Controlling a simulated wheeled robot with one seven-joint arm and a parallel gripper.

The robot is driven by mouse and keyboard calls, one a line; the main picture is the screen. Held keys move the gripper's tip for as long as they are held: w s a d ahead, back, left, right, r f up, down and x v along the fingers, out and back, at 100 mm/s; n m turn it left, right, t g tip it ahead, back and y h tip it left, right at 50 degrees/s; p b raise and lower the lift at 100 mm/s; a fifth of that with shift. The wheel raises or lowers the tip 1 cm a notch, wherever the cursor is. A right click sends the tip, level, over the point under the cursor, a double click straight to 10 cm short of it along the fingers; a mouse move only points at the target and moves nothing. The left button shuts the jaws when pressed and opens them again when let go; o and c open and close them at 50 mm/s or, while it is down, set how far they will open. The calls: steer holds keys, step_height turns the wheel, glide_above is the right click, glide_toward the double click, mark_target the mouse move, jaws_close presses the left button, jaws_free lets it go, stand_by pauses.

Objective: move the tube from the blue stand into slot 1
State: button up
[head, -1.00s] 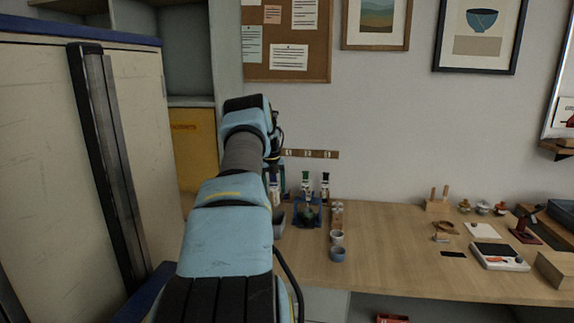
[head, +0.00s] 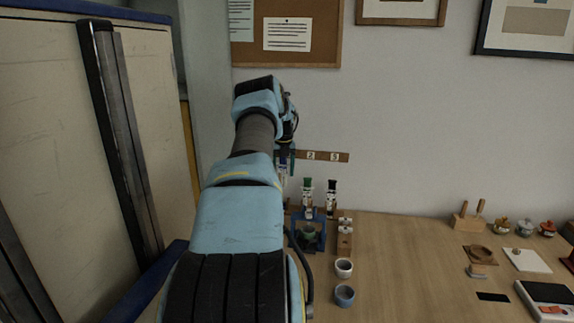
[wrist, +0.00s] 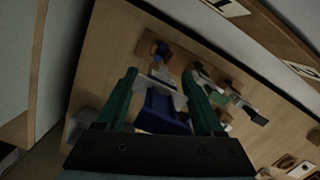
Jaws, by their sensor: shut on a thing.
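My gripper (head: 285,158) is at the end of the arm, near the left end of the number strip.
A green-capped tube (head: 307,197) and a black-capped tube (head: 331,198) stand right of the gripper. A wooden block (head: 345,242), a white cup (head: 344,268) and a blue-grey cup (head: 344,294) are nearer. The table middle is clear; a tall cabinet (head: 50,120) is at left.

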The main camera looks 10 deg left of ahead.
steer(key=f+b, duration=0.1)
steer(key=f, duration=0.2)
steer(key=f+b, duration=0.1)
steer(key=shift+w+f+b, duration=0.15)
steer(key=shift+w+b, duration=0.2)
stand_by(0.3)
steer(key=shift+w+f, duration=0.1)
steer(key=shift+f, duration=0.1)
stand_by(0.4)
steer(key=shift+f+b, duration=1)
steer(key=shift+f, duration=1.15)
stand_by(2.4)
steer(key=o, duration=1.5)
steer(key=shift+c, duration=1.3)
